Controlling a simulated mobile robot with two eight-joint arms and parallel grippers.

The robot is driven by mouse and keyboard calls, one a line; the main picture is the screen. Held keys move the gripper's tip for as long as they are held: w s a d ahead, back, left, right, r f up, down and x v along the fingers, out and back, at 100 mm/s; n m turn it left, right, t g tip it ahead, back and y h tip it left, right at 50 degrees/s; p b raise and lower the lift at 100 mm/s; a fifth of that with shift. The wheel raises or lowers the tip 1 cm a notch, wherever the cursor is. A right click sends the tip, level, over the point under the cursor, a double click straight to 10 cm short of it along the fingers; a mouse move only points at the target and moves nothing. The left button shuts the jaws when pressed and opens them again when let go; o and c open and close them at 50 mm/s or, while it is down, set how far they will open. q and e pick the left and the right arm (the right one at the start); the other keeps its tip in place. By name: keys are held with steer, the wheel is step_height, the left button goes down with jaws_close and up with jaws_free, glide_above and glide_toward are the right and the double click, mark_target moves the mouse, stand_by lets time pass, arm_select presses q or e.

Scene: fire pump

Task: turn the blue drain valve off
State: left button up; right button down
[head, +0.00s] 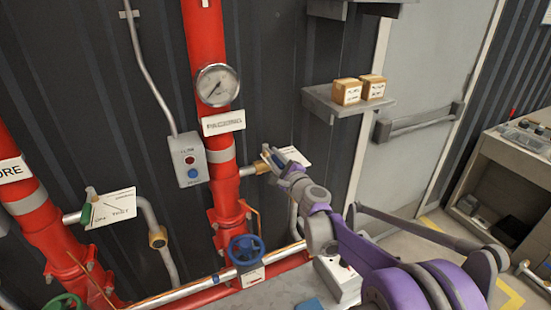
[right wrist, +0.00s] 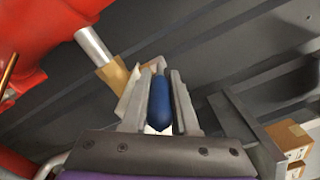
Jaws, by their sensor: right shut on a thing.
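The blue lever handle (right wrist: 159,103) of the drain valve lies lengthwise between the two grey fingers of my right gripper (right wrist: 161,76) in the right wrist view. The fingers are shut on it. The valve's brass body (right wrist: 112,74) sits on a short silver pipe from the red riser. In the head view my right gripper (head: 277,158) is at this branch, in front of a white sign plate (head: 298,155), and hides most of the handle. My left gripper is not in view.
A blue handwheel (head: 247,250) stands low on the red riser (head: 205,110). A green-handled valve with an ON/TEST plate (head: 113,207) is at the left. A switch box (head: 187,160), gauge (head: 217,85) and shelf with small boxes (head: 345,105) are nearby.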

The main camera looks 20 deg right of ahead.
mark_target(282, 169)
steer(key=shift+a+h, duration=0.1)
steer(key=shift+h, duration=0.2)
stand_by(0.4)
steer(key=c, duration=0.7)
jaws_free()
steer(key=shift+a, duration=0.1)
steer(key=s, duration=0.7)
steer(key=s+d, duration=0.1)
steer(key=s, duration=0.2)
steer(key=shift+s+b, duration=0.3)
steer(key=shift+s, duration=0.05)
